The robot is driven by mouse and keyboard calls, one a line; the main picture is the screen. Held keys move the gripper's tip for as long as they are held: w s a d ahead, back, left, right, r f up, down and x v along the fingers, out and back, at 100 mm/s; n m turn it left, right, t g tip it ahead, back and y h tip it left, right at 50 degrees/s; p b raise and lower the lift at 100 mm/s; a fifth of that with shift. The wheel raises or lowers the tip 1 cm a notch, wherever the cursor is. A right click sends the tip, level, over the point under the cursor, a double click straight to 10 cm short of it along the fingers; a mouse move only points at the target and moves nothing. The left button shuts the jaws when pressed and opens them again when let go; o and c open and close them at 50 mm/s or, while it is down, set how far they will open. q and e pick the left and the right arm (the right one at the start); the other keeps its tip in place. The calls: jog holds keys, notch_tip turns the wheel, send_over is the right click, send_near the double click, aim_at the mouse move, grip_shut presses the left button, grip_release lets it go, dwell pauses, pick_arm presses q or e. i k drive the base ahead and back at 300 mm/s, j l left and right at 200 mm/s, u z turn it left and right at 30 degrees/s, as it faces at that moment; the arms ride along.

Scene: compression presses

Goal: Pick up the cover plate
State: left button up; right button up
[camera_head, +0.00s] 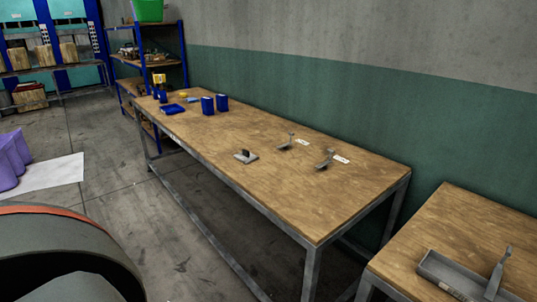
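A small flat grey plate (250,159) with a dark raised part on top lies near the front edge of the long wooden table (345,195). It looks like the cover plate, but it is small and I cannot be sure. Two grey metal parts with upright handles, one nearer the back (286,146) and one farther right (323,165), stand beyond it, each beside a small white label. Neither of my grippers shows in the head view, and nothing touches the plate.
Blue containers (208,105) and a blue tray (173,109) stand at the table's far end. A second table (450,220) at right holds a grey metal tray (440,272). Purple objects (12,155) stand at left. Open floor lies before the long table.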

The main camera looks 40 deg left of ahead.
aim_at(245, 157)
jog(key=j+z, duration=0.35)
jog(key=j, duration=0.6)
jog(key=j+z, duration=0.4)
jog(key=j, duration=1.2)
jog(key=k+j, duration=0.15)
jog(key=j, duration=0.5)
jog(key=j+z, duration=0.1)
jog(key=j, duration=0.55)
jog(key=k, duration=0.05)
